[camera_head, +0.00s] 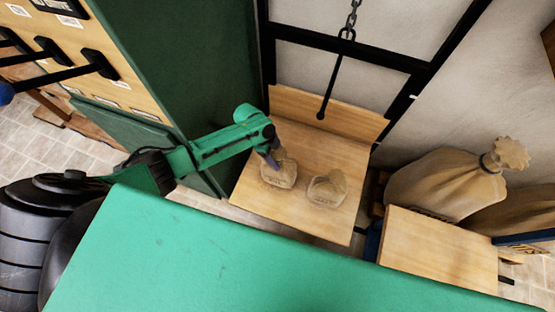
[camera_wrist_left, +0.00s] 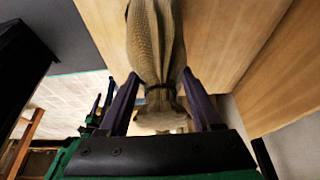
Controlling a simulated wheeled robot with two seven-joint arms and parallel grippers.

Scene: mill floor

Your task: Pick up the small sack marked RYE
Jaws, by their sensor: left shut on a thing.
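My left gripper (camera_head: 271,159) reaches in from the left over a wooden platform. It is shut on the gathered neck of a small tan sack (camera_head: 281,176). In the left wrist view my left gripper (camera_wrist_left: 158,98) has its two purple fingers on either side of the neck of this sack (camera_wrist_left: 155,45), just by its dark tie. I cannot read any marking on it, and I cannot tell if it touches the platform. A second small sack (camera_head: 325,191) stands on the platform to the right, apart from the gripper; its marking is unreadable too. My right gripper is out of view.
The wooden platform (camera_head: 248,196) has a raised back board and a chain with a black hook (camera_head: 322,108) above it. A green cabinet (camera_head: 195,70) stands close on the left. A large tied sack (camera_head: 440,185) lies behind a wooden box (camera_head: 430,245) on the right.

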